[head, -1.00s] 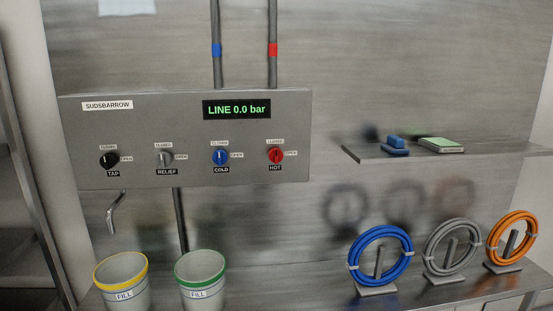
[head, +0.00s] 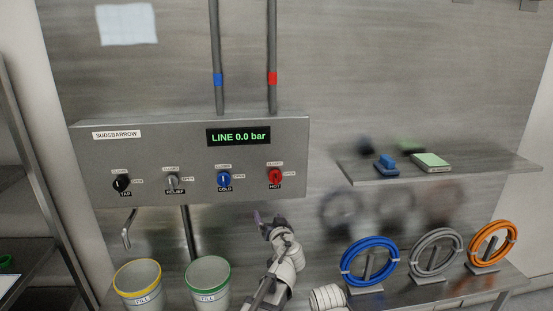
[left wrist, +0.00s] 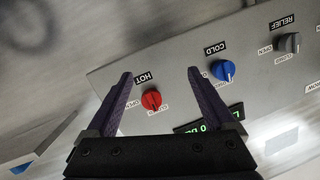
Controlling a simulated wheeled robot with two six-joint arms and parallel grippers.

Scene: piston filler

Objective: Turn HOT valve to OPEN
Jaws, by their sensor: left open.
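The red HOT valve knob (head: 275,176) is at the right end of the grey panel (head: 160,150). Its pointer looks upright, toward the CLOSED label above it; OPEN is printed to its right. My left gripper (head: 268,218) is below the knob, in front of the panel's lower edge, open and empty. In the left wrist view the red knob (left wrist: 152,100) shows between the two spread fingers of the left gripper (left wrist: 160,78), nearer the left one, and apart from them. The display reads LINE 0.0 bar. My right gripper is out of view.
The blue COLD knob (head: 224,179), grey RELIEF knob (head: 173,183) and black TAP knob (head: 121,183) sit left of HOT. Two FILL buckets, yellow-rimmed (head: 139,285) and green-rimmed (head: 209,287), stand below. Coiled hoses (head: 435,255) and a shelf (head: 450,172) are at right.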

